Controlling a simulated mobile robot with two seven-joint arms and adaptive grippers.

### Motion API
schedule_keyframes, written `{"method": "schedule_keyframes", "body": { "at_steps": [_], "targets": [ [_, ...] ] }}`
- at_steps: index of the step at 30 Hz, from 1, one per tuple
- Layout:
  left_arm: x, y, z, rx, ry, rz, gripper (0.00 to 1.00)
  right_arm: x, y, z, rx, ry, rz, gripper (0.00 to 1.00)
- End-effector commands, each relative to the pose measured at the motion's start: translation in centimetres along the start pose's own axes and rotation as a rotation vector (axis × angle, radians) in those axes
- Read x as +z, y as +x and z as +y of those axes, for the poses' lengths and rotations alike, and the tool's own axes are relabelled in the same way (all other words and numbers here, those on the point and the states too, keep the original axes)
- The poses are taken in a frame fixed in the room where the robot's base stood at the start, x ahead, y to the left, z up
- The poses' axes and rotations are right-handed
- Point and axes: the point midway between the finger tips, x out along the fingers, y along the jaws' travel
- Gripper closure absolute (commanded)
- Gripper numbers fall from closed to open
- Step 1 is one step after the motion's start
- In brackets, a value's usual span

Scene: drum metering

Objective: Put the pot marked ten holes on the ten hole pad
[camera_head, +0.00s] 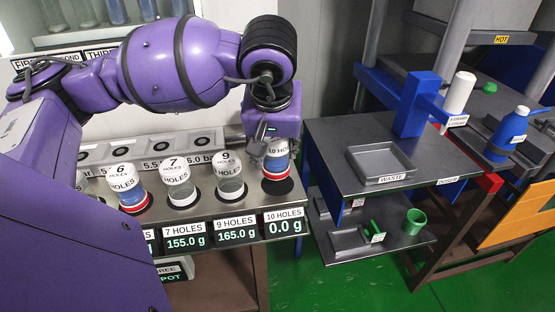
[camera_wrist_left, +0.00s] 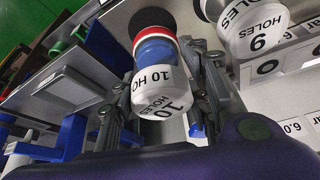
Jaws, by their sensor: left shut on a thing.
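The pot marked 10 holes (camera_head: 277,160) is a clear pot with a white label, blue contents and a red base band. It is upright over the ten hole pad (camera_head: 278,187), a black disc above the "10 HOLES" display, which reads 0.0 g. A small gap seems to show between pot and pad. My left gripper (camera_head: 266,151) is shut on this pot. In the left wrist view the fingers (camera_wrist_left: 158,100) flank the pot (camera_wrist_left: 158,62), with the dark pad (camera_wrist_left: 152,18) beyond its base. My right gripper is not in view.
Pots marked 9 (camera_head: 229,178), 7 (camera_head: 180,183) and 6 (camera_head: 127,190) stand in a row left of the pad; the nine pot is close by.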

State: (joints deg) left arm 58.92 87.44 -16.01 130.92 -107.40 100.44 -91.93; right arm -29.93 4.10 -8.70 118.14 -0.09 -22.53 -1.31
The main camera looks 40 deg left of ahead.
Motion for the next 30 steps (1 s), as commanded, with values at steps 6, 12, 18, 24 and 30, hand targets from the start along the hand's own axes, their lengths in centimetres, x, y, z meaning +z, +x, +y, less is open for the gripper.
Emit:
{"method": "schedule_keyframes", "body": {
  "at_steps": [6,12,18,24,30],
  "targets": [
    [0.7,3.0,0.3,-0.001,0.0,-0.002,0.93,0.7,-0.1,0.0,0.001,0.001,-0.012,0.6],
    [0.9,3.7,0.3,0.0,-0.001,0.002,0.93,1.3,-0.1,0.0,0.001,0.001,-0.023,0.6],
    [1.0,3.8,0.3,0.0,-0.001,0.002,0.93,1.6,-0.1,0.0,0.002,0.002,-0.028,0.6],
    [1.1,4.1,0.3,-0.001,0.0,0.0,0.44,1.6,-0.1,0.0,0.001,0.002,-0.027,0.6],
    [1.1,4.0,0.3,-0.001,-0.001,0.0,0.38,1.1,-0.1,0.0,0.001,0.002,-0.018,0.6]
  ]
}}
